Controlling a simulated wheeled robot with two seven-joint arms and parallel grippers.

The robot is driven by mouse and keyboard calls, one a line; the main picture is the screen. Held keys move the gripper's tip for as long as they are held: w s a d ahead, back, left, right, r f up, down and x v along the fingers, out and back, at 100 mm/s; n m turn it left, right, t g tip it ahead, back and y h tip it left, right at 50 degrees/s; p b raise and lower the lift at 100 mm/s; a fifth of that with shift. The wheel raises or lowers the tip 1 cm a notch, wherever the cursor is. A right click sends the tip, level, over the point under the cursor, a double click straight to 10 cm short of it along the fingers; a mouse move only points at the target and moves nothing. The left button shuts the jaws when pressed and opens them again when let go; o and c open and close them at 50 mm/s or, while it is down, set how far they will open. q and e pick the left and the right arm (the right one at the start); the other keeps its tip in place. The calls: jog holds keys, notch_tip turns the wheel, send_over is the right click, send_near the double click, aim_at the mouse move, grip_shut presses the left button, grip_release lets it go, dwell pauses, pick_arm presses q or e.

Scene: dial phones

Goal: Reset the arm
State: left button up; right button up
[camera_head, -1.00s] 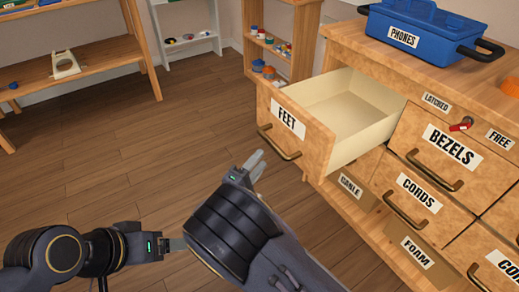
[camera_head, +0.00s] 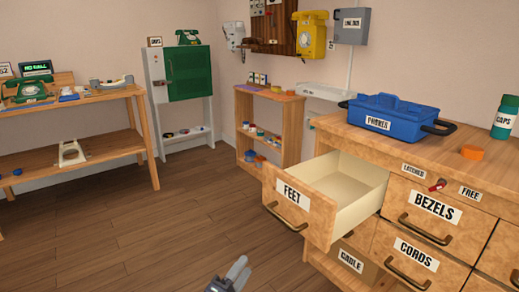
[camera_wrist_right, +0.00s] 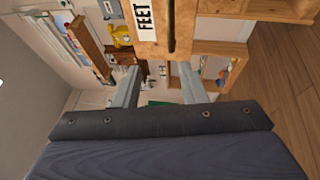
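My right gripper (camera_head: 238,270) shows at the bottom centre of the head view, below and left of the open FEET drawer (camera_head: 298,206). In the right wrist view its two fingers (camera_wrist_right: 158,88) stand apart with nothing between them, so it is open. The FEET drawer is pulled out of the wooden cabinet, and the part of its inside I can see is empty. Its front and dark handle (camera_wrist_right: 172,25) also show at the top of the right wrist view, beyond the fingers and apart from them. My left gripper is outside the views.
The cabinet (camera_head: 440,150) fills the right side, with closed BEZELS (camera_head: 437,208) and CORDS drawers. A blue PHONES box (camera_head: 390,115) stands on top. A workbench (camera_head: 95,97) with a green phone is at left, shelves behind. The wooden floor (camera_head: 150,225) in between is clear.

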jog(key=s+d+m+g+h, duration=0.1)
jog(key=d+m+g, duration=0.2)
jog(key=d+g, duration=0.35)
jog(key=s+d+m+g, duration=0.2)
jog(key=d+g, duration=0.1)
jog(key=d, duration=0.7)
jog(key=s+d+r+m+g+y, duration=0.2)
jog(key=s+d+m+g+y, duration=0.65)
jog(key=s, duration=0.75)
jog(key=s+r+m+t+y, duration=0.1)
jog(key=s+r+t+y, duration=0.3)
jog(key=s+t+y, duration=0.4)
pick_arm(q)
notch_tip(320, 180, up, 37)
jog(key=p, duration=3.6)
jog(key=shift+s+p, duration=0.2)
jog(key=shift+p, duration=0.2)
pick_arm(e)
notch_tip(320, 180, up, 36)
jog(key=g+h, duration=0.1)
jog(key=shift+s+r+g, duration=0.25)
jog(key=shift+g, duration=0.05)
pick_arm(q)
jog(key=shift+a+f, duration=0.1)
